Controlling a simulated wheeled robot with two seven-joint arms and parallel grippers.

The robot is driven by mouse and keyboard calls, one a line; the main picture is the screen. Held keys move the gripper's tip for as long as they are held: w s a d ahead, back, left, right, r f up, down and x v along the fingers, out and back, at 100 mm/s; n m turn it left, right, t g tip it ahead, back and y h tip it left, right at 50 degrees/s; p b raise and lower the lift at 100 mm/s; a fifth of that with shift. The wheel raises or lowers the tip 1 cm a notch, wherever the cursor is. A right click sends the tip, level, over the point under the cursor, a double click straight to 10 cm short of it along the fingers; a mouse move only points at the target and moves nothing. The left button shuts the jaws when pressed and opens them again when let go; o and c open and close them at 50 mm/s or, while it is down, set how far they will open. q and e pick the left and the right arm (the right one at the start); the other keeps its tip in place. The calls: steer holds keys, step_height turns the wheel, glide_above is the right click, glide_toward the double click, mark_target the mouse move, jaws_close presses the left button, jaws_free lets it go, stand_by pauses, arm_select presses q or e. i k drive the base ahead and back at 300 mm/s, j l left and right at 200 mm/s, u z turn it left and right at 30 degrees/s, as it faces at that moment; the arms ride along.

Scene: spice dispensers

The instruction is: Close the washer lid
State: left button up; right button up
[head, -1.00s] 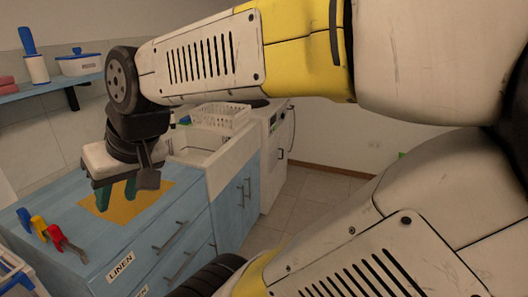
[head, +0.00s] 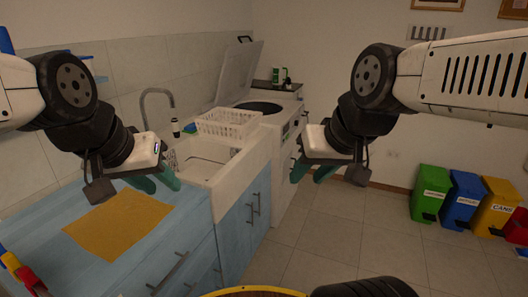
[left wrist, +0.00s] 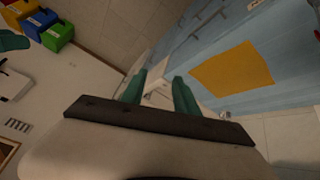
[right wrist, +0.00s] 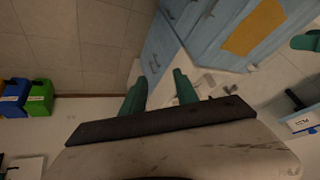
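The washer (head: 284,150) is a white machine at the back, beyond the sink. Its lid (head: 237,75) stands open, tilted up toward the wall, and the dark round opening (head: 262,107) shows below it. My left gripper (head: 160,183) is over the blue counter and sink edge, with green fingers apart and nothing between them; the fingers also show in the left wrist view (left wrist: 158,92). My right gripper (head: 313,172) is in front of the washer's right side, its fingers apart and empty in the right wrist view (right wrist: 160,92). Neither gripper touches the lid.
A white basket (head: 228,123) sits by the sink (head: 200,165) and tap (head: 158,100). A green bottle (head: 278,76) stands behind the washer opening. An orange mat (head: 120,222) lies on the blue counter. Coloured bins (head: 430,192) stand at right. The tiled floor (head: 320,225) is clear.

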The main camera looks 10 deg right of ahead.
mark_target(242, 48)
steer(key=i+l, duration=0.5)
steer(key=i, duration=0.15)
steer(key=i+l, duration=0.5)
steer(key=i, duration=0.1)
